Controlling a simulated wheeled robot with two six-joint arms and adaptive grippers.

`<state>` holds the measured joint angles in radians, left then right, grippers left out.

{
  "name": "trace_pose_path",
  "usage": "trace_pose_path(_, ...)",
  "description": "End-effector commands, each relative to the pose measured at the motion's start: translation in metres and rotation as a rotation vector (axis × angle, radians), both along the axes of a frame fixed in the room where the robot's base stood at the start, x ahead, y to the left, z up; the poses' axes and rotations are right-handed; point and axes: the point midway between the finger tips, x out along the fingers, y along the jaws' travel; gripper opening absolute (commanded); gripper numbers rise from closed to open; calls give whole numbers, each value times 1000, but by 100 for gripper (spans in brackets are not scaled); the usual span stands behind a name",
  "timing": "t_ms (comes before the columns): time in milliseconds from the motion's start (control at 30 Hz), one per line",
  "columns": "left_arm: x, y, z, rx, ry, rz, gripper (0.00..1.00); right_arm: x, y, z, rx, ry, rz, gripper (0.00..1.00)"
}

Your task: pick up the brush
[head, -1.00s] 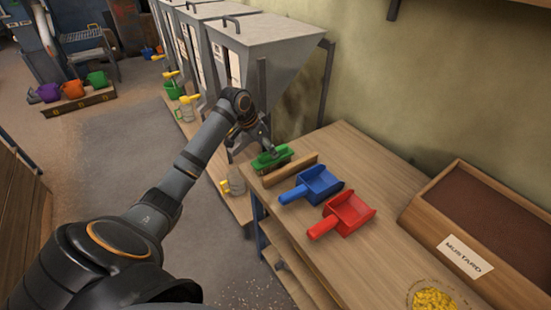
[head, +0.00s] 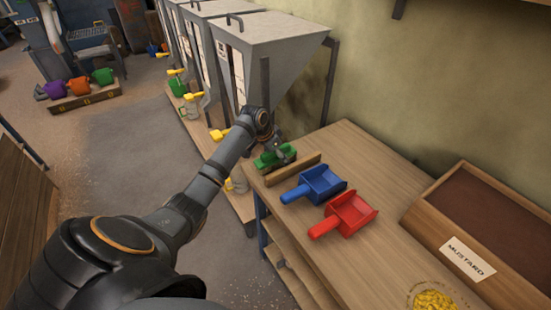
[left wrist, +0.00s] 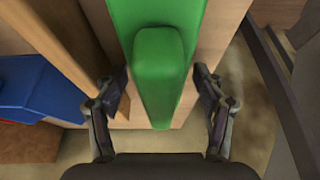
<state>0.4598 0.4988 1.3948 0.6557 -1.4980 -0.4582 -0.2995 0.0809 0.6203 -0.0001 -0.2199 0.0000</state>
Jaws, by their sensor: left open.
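A green brush (head: 273,157) lies at the far end of the wooden table, beside a low wooden strip (head: 292,170). It also shows in the left wrist view (left wrist: 158,65), with its raised handle running up the middle. My left gripper (head: 277,151) is over the brush. In the left wrist view its two fingers (left wrist: 161,98) are spread, one on each side of the green handle, with gaps between them and it. My right gripper does not show.
A blue scoop (head: 318,184) and a red scoop (head: 346,214) lie on the table (head: 385,190) nearer than the strip. A wooden box labelled mustard (head: 470,255) stands at the right. Grey hoppers (head: 265,55) stand behind the table.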

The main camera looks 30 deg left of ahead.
Motion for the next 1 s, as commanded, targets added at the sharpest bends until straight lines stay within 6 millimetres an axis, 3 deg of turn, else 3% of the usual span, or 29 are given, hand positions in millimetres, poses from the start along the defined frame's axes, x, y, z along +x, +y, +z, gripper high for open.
trace_pose_path(733, 0, 0, -5, 0, 0, 0, 70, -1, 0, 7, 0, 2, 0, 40)
trace_pose_path(1000, 0, 0, -5, 0, 0, 0, 36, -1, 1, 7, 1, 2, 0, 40)
